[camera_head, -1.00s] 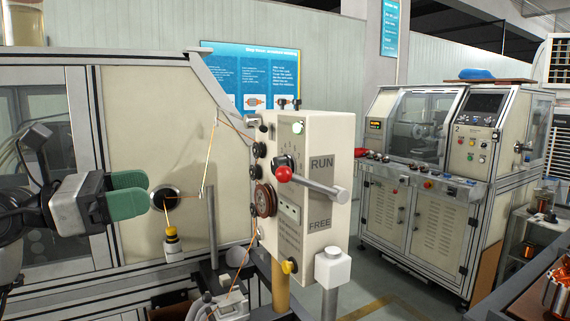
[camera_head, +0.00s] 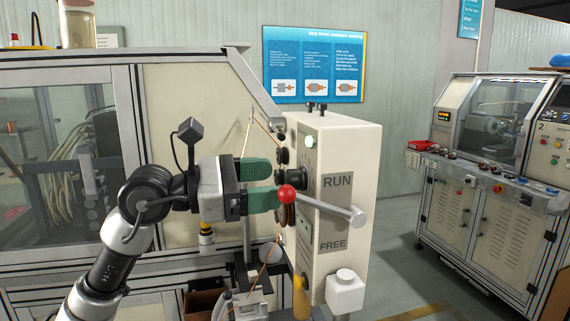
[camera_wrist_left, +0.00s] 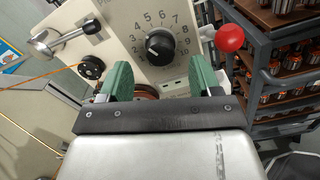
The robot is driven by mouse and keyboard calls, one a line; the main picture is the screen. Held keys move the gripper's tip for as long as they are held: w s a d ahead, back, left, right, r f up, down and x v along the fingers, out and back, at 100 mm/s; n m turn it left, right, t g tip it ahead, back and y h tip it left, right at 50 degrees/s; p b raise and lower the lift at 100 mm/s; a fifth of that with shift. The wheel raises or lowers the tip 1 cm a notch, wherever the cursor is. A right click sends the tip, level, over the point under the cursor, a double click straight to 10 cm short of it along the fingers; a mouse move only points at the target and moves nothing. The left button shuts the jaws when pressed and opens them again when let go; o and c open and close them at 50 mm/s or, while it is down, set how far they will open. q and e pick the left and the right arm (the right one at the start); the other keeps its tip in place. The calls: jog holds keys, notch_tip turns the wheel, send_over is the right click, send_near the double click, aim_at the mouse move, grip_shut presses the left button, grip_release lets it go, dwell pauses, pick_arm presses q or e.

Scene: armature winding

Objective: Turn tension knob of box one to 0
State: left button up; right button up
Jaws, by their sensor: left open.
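The tension box (camera_head: 345,150) is a cream box with RUN and FREE labels on its side. Its black tension knob (camera_wrist_left: 160,48) sits inside a ring of printed numbers in the left wrist view; I cannot tell its exact setting. The knob also shows in the head view (camera_head: 294,180), partly behind the red lever ball. My left gripper (camera_head: 268,185) has green fingers, is open, and points at the box face. In the left wrist view, its fingers (camera_wrist_left: 160,80) stand on either side below the knob, apart from it. My right gripper is not seen.
A lever with a red ball (camera_head: 286,193) sticks out close to my lower finger; the ball also shows in the wrist view (camera_wrist_left: 229,38). An orange wire (camera_head: 268,258) runs beside the box. A second machine (camera_head: 480,150) stands at the right beyond clear floor.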

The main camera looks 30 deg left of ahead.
aim_at(287, 181)
pick_arm(q)
jog(key=shift+p+x, duration=0.6)
jog(key=shift+x, duration=1.15)
jog(key=c, duration=0.9)
